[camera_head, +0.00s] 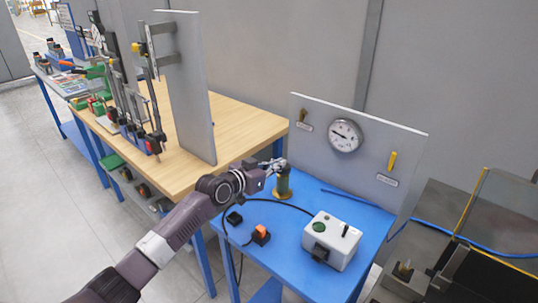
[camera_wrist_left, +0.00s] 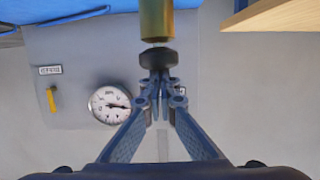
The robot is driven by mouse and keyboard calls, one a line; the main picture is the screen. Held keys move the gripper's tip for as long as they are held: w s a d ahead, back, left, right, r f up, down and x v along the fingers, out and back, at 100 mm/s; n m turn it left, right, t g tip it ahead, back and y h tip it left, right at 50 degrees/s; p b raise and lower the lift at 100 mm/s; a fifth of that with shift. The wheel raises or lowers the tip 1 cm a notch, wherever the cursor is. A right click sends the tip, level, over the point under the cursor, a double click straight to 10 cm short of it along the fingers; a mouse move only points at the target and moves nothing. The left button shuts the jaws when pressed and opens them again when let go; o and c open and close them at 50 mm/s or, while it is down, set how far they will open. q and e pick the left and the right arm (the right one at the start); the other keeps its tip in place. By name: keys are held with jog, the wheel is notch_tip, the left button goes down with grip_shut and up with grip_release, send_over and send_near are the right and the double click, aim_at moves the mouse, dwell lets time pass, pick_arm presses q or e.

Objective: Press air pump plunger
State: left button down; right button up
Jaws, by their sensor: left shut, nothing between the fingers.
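The air pump is a brass cylinder (camera_head: 283,184) standing upright on the blue table. Its black plunger knob (camera_wrist_left: 158,58) shows in the left wrist view, which is upside down, at the end of the brass cylinder (camera_wrist_left: 157,20). My left gripper (camera_head: 279,164) is at the top of the pump. In the left wrist view its fingers (camera_wrist_left: 160,82) are closed together, empty, with their tips right at the knob. I cannot tell whether they touch it. The gripper hides most of the plunger in the head view. My right gripper is not in view.
The blue table (camera_head: 300,275) also holds a white control box (camera_head: 345,257) with a green button and an orange-topped switch (camera_head: 261,233). Behind stands a grey panel (camera_head: 412,145) with a round gauge (camera_head: 345,135) and a yellow lever (camera_head: 393,160). A wooden table (camera_head: 235,125) adjoins at left.

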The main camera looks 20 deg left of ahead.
pick_arm(q)
jog(key=s+a+r, duration=0.3)
jog(key=s+r, duration=0.3)
jog(key=s, duration=0.3)
jog(key=shift+a+r, duration=0.15)
dwell(1.1)
